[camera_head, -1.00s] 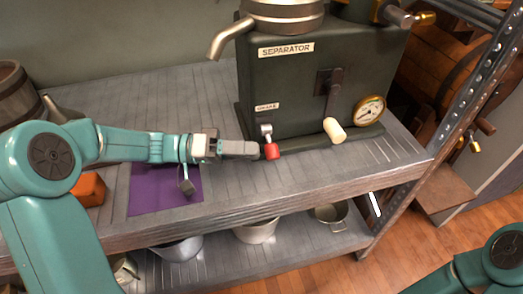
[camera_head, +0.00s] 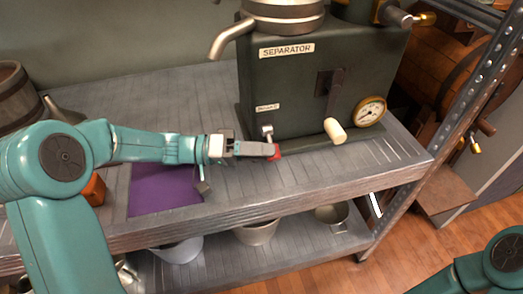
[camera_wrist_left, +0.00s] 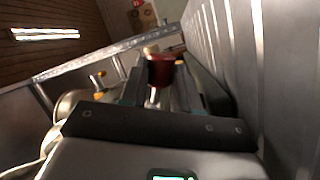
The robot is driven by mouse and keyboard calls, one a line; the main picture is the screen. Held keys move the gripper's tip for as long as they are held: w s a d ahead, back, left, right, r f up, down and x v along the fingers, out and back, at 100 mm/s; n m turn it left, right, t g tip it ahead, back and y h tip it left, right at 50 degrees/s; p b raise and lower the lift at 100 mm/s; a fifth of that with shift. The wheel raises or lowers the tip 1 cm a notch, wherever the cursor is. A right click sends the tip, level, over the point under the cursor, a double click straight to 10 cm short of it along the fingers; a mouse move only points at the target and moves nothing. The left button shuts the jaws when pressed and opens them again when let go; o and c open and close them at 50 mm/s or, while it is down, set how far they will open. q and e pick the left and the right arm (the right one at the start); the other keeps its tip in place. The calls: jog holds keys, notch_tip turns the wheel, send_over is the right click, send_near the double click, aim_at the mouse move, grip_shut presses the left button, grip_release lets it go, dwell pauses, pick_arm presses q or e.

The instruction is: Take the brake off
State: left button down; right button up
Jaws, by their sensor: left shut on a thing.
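The brake lever is a short metal arm with a red knob (camera_head: 277,152), low on the front of the dark green separator (camera_head: 300,85), under a small white label (camera_head: 267,107). My left gripper (camera_head: 268,150) is shut on the red knob, and its fingers hide most of it. In the left wrist view the red knob (camera_wrist_left: 161,70) sits between the two fingers (camera_wrist_left: 160,88). My right gripper is not in view; only part of my right arm shows at the lower right.
A purple cloth (camera_head: 165,188) lies on the shelf (camera_head: 300,185) under my left arm. Pots (camera_head: 257,232) stand on the lower shelf.

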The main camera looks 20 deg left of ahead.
pick_arm(q)
jog(key=shift+r, duration=0.1)
jog(key=shift+s+d+r+n+h, duration=0.1)
jog(key=shift+r+n+h, duration=0.1)
jog(key=shift+n, duration=0.35)
jog(key=shift+s+r+n+h, duration=0.1)
jog(key=shift+r+n, duration=0.05)
jog(key=shift+n, duration=0.4)
jog(key=n, duration=0.1)
jog(key=r+n+t, duration=0.1)
jog(key=n, duration=0.1)
jog(key=shift+r+h+p, duration=0.1)
jog(key=shift+h+p, duration=0.2)
jog(key=n, duration=0.2)
jog(key=r+n+t+p, duration=0.1)
jog(key=shift+r+n+p, duration=0.2)
jog(key=shift+n+p, duration=0.1)
jog(key=shift+n, duration=0.1)
jog(key=shift+w+r+n+t+h+p, duration=0.15)
jog(key=shift+r+n+t+p, duration=0.2)
jog(key=shift+n, duration=0.45)
jog(key=shift+r+n+t+h+p, duration=0.15)
jog(key=shift+n+t+p, duration=0.25)
jog(key=shift+n, duration=0.4)
jog(key=c, duration=1.1)
grip_release()
jog(key=shift+f, duration=0.2)
